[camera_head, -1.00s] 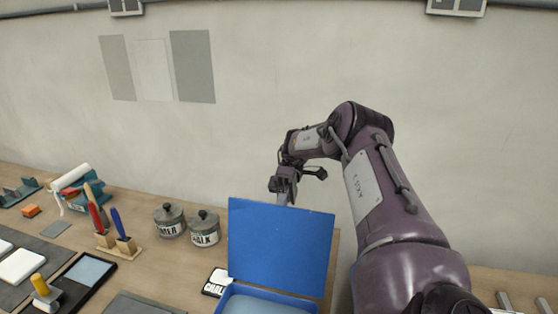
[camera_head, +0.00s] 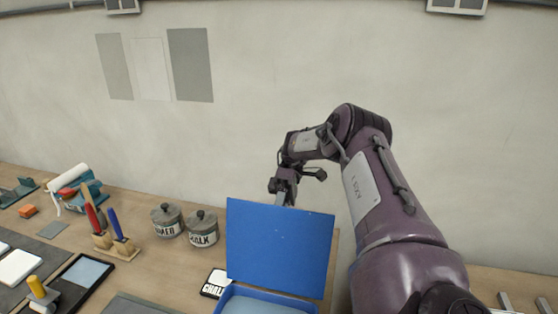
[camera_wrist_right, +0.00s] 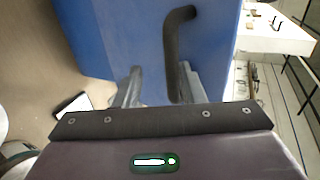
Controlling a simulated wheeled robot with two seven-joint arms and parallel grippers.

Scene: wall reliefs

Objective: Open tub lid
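The blue tub (camera_head: 262,303) stands at the front edge of the head view, with a pale blue inside partly cut off. Its blue lid (camera_head: 280,245) stands up, raised at the back of the tub. My right gripper (camera_head: 285,190) is behind the lid's top edge, its fingertips hidden there. In the right wrist view the gripper (camera_wrist_right: 158,75) has its two fingers apart at the blue lid (camera_wrist_right: 110,35). The dark bent handle (camera_wrist_right: 177,55) on the lid lies close to the right-hand finger; contact cannot be told. My left gripper is out of view.
Two lidded jars (camera_head: 203,230) (camera_head: 167,220) stand left of the tub, with a chalk label card (camera_head: 215,283) nearby. Brushes in a wooden holder (camera_head: 120,245), a roller (camera_head: 68,177) and trays fill the left bench. The wall is behind.

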